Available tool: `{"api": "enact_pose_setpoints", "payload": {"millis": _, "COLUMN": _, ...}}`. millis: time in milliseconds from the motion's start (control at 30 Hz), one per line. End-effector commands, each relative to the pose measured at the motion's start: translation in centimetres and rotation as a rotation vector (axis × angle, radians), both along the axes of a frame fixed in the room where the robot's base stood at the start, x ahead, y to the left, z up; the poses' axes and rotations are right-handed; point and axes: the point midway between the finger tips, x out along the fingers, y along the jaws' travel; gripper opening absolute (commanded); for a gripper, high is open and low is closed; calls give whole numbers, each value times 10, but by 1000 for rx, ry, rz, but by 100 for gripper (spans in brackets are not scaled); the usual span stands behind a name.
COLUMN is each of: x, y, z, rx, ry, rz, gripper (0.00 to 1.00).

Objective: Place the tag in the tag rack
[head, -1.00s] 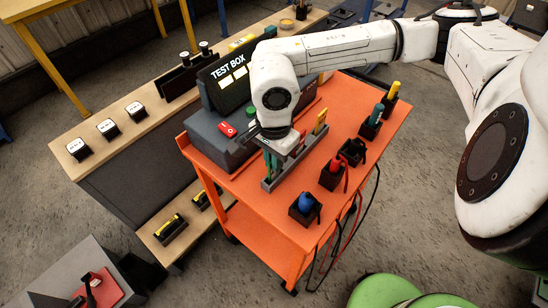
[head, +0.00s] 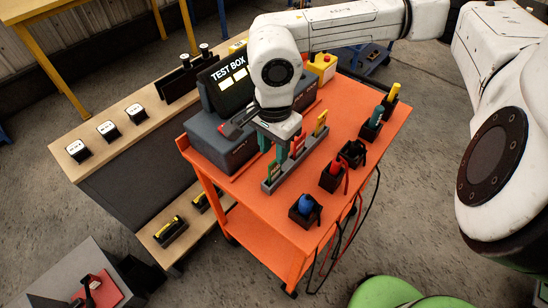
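The grey tag rack (head: 268,187) lies on the orange cart top. My gripper (head: 273,150) is just above and behind the green tag, pointing down.
The test box (head: 215,145) stands behind the rack. Black holders with blue (head: 305,203), red (head: 335,170), teal (head: 376,113) and yellow (head: 395,91) handles line the cart's right side. A yellow box with a red button (head: 322,63) sits at the back. Cables hang off the right edge.

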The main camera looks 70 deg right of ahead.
Motion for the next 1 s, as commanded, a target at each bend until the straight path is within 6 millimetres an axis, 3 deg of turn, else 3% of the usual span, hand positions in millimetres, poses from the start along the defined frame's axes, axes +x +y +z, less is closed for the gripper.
{"api": "enact_pose_setpoints", "payload": {"millis": 200, "x": 0, "y": 0, "z": 43, "rx": -4, "ry": -1, "rz": 1, "gripper": 37}}
{"api": "enact_pose_setpoints", "payload": {"millis": 400, "x": 0, "y": 0, "z": 66, "rx": -3, "ry": 1, "rz": 0, "gripper": 37}}
{"api": "enact_pose_setpoints", "payload": {"millis": 1000, "x": 0, "y": 0, "z": 72, "rx": -1, "ry": 1, "rz": 1, "gripper": 37}}
